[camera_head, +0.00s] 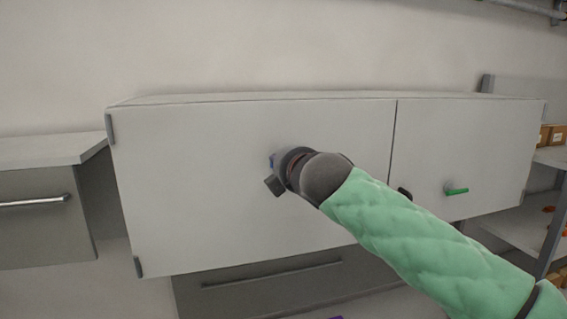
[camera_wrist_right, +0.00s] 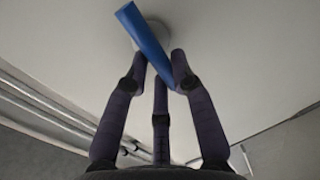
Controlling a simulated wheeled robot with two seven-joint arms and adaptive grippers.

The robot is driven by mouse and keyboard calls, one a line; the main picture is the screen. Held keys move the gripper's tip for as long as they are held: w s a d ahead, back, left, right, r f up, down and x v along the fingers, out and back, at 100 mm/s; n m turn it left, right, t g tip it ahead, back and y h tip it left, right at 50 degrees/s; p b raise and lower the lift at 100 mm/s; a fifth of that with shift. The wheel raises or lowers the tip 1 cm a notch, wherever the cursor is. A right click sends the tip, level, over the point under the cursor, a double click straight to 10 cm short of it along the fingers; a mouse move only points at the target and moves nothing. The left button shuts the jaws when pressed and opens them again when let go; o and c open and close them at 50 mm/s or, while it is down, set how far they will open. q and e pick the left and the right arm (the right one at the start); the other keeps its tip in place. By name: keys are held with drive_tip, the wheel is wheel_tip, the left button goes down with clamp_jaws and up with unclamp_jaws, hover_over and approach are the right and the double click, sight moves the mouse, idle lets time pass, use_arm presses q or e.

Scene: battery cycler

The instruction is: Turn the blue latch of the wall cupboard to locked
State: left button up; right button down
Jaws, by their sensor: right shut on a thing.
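The grey wall cupboard (camera_head: 200,190) spans the middle of the head view, with its doors shut. In the right wrist view the blue latch (camera_wrist_right: 145,35) is a long bar on a round base against the door, slanting from upper left to lower right. My right gripper (camera_wrist_right: 161,72) is shut on the lower end of this bar, with the fingers around it. My left gripper is in neither view.
A green latch (camera_head: 457,191) sits on the cupboard's right door. A grey drawer unit (camera_head: 45,225) stands at the left, and another drawer front (camera_head: 235,290) lies below the cupboard. A shelf with boxes (camera_head: 555,135) stands at the right edge.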

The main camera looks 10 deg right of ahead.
drive_tip(key=shift+a+f, duration=0.15)
drive_tip(key=shift+f, duration=0.25)
drive_tip(key=c, duration=1.3)
unclamp_jaws()
drive_tip(key=shift+o, duration=1.2)
drive_tip(key=shift+a+r, duration=0.1)
drive_tip(key=shift+a, duration=0.05)
drive_tip(key=s+r, duration=0.2)
drive_tip(key=s, duration=0.9)
drive_tip(key=shift+s+d+r, duration=0.2)
drive_tip(key=shift+s+d, duration=0.1)
drive_tip(key=shift+d, duration=0.1)
